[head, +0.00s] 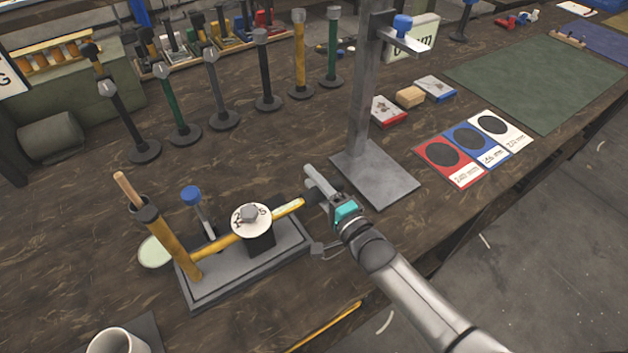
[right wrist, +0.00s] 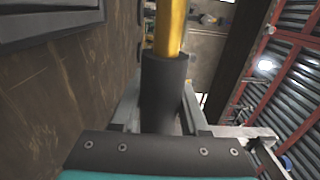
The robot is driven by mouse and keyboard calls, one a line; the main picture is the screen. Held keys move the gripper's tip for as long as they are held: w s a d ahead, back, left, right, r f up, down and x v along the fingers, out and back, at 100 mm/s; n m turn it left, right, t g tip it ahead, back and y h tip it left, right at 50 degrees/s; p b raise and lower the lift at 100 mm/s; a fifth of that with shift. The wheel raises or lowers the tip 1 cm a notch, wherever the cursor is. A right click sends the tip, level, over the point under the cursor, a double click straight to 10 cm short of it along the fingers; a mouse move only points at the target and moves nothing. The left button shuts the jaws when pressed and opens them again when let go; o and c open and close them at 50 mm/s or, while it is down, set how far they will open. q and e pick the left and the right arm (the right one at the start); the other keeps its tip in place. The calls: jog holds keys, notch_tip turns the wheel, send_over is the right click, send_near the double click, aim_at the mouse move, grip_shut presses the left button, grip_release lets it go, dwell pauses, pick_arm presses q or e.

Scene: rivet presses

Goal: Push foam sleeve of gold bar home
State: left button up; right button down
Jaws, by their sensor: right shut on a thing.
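The gold bar (head: 288,208) lies level across a small press on a grey base plate (head: 200,292), passing by a black block with a round white dial (head: 251,220). The dark foam sleeve (head: 313,197) is around the bar's right end. My right gripper (head: 322,193) is shut on the sleeve from the right, and its fingers partly hide it. In the right wrist view the gold bar (right wrist: 170,28) runs out of the sleeve (right wrist: 165,78), which sits between the fingers of my right gripper (right wrist: 160,108). How deep the bar reaches inside is hidden. My left gripper is not in view.
A tall grey press stand (head: 375,178) stands just behind my right gripper. A white mug (head: 117,342) is at the front left. The table edge is at the right.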

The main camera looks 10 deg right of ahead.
aim_at(289, 205)
dwell(0.7)
jog(key=s+a, duration=0.1)
jog(key=a, duration=0.1)
jog(key=s+a+p, duration=0.1)
jog(key=a, duration=0.1)
jog(key=s+a, duration=0.1)
jog(key=a, duration=0.2)
jog(key=shift+c, duration=2)
grip_release()
jog(key=shift+d, duration=0.1)
jog(key=p+v, duration=0.2)
jog(key=v, duration=1.3)
